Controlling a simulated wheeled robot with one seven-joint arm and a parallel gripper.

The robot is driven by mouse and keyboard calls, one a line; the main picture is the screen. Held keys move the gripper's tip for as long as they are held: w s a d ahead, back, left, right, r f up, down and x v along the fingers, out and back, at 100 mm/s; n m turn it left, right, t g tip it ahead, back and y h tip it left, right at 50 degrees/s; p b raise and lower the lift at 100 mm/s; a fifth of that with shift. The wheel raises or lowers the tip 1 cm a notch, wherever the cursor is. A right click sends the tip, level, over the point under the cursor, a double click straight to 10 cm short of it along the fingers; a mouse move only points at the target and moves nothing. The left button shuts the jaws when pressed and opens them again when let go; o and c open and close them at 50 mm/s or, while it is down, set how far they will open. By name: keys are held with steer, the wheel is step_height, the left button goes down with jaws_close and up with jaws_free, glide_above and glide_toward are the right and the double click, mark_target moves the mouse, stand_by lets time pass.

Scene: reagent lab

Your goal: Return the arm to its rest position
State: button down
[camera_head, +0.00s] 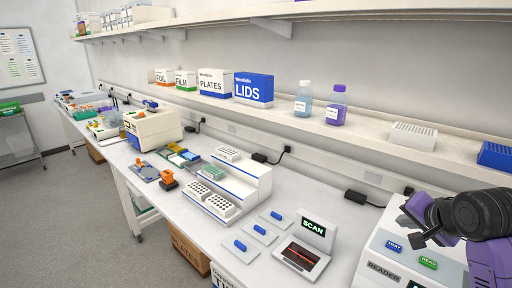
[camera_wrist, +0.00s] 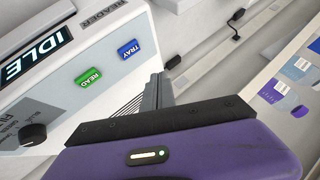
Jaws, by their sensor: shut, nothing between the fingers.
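My purple and black arm enters at the right of the head view. My gripper (camera_head: 424,238) is over the top of the white reader (camera_head: 376,247), close to its green READ button (camera_head: 428,263) and blue TRAY button (camera_head: 394,246). In the wrist view the grey fingers (camera_wrist: 155,92) are together with nothing between them. That view also shows the READ button (camera_wrist: 88,79), the TRAY button (camera_wrist: 130,49) and the reader's display (camera_wrist: 38,55), which reads IDLE. I cannot tell whether the fingertips touch the reader.
A scan station (camera_head: 302,257) and small pads with blue pieces (camera_head: 260,231) lie left of the reader. A white tiered rack (camera_head: 240,180) stands farther along the bench. A shelf (camera_head: 360,137) with boxes and bottles runs behind.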

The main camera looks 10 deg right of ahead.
steer(key=w+r+n+t+h, duration=0.1)
steer(key=w+r+n+t, duration=0.2)
steer(key=r+t, duration=0.4)
steer(key=s+a+f+n+t+h+b, duration=0.1)
steer(key=s+a+f+t+b, duration=0.1)
steer(key=s+a+f, duration=0.5)
steer(key=s+a+f+n+t+h+b, duration=0.1)
steer(key=s+a+f, duration=0.4)
steer(key=s+a, duration=0.4)
steer(key=s+a+f+n+g+y+b, duration=0.1)
steer(key=s+a+f+n+y, duration=0.1)
steer(key=s, duration=0.6)
steer(key=s+a+f+n+g+y+b, duration=0.1)
steer(key=s+a+f+n, duration=0.1)
steer(key=s+f, duration=0.4)
steer(key=s+a+f+n+g+y+b, duration=0.1)
steer(key=s+a+f+n+g+y, duration=0.1)
steer(key=s, duration=1)
step_height(320, 180, down, 2)
steer(key=a+n, duration=0.1)
steer(key=a, duration=0.1)
steer(key=shift+s+a+f+y+b, duration=0.15)
steer(key=shift+a+f+y+b, duration=0.05)
steer(key=shift+a+y+b, duration=0.15)
